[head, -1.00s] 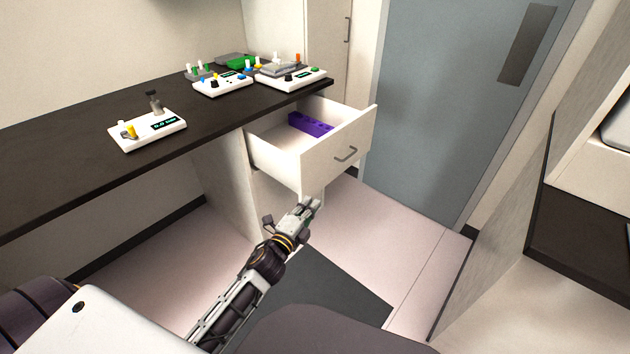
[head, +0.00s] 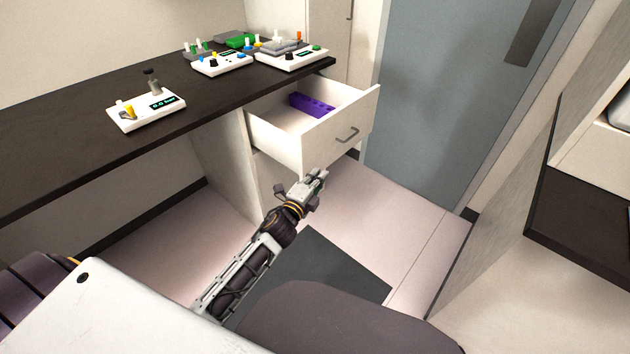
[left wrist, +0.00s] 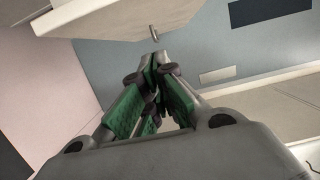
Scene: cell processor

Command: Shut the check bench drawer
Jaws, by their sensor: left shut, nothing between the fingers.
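The check bench drawer (head: 338,139) stands pulled out from under the dark bench top, with a grey bar handle (head: 347,135) on its pale front. A purple block with holes (head: 312,104) lies inside it at the back. My left gripper (head: 319,177) is shut and empty, just below and in front of the drawer's lower front edge, apart from it as far as I can tell. In the left wrist view the closed fingers (left wrist: 152,85) point toward the pale drawer (left wrist: 110,18) at the top, with part of its handle showing. My right gripper is not in view.
The dark bench top (head: 70,160) carries several white control boxes, one with a yellow knob (head: 147,109) nearer me. A grey-blue door (head: 430,110) stands beyond the drawer. Another dark counter (head: 585,205) is at the right. Floor (head: 370,210) is open in front of the drawer.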

